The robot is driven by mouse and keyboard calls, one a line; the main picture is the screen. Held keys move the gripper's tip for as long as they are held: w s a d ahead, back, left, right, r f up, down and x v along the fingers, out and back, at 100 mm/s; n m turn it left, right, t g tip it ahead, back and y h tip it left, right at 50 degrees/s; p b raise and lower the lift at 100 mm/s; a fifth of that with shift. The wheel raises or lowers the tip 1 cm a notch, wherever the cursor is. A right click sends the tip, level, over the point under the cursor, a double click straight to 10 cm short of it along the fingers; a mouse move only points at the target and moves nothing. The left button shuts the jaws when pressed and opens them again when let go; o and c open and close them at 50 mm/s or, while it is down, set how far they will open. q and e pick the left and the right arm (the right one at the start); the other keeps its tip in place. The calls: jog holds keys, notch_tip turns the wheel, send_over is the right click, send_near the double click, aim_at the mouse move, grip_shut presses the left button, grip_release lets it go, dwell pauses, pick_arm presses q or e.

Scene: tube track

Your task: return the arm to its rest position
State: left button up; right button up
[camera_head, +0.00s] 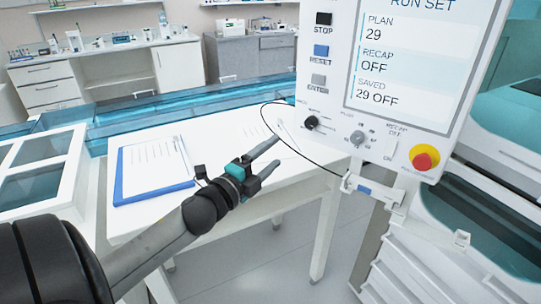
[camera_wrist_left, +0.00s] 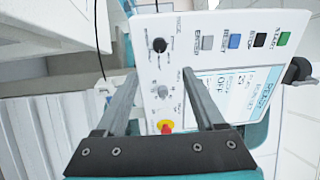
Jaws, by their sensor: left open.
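My left arm comes in from the lower left of the head view. My left gripper (camera_head: 272,163) is open and empty in front of the white table, left of the control panel (camera_head: 340,110). In the left wrist view the two fingers of the gripper (camera_wrist_left: 163,95) stand apart with nothing between them but the view of the panel (camera_wrist_left: 185,60). The fingers look apart from the panel's knobs and buttons. My right gripper is in neither view.
The panel has a screen (camera_head: 410,60), a black knob (camera_head: 311,122), a grey knob (camera_head: 357,137) and a red and yellow stop button (camera_head: 424,158). A thin black cable loops beside it. A blue clipboard (camera_head: 118,190) lies on the white table (camera_head: 225,140). A white-framed case (camera_head: 75,165) stands at left.

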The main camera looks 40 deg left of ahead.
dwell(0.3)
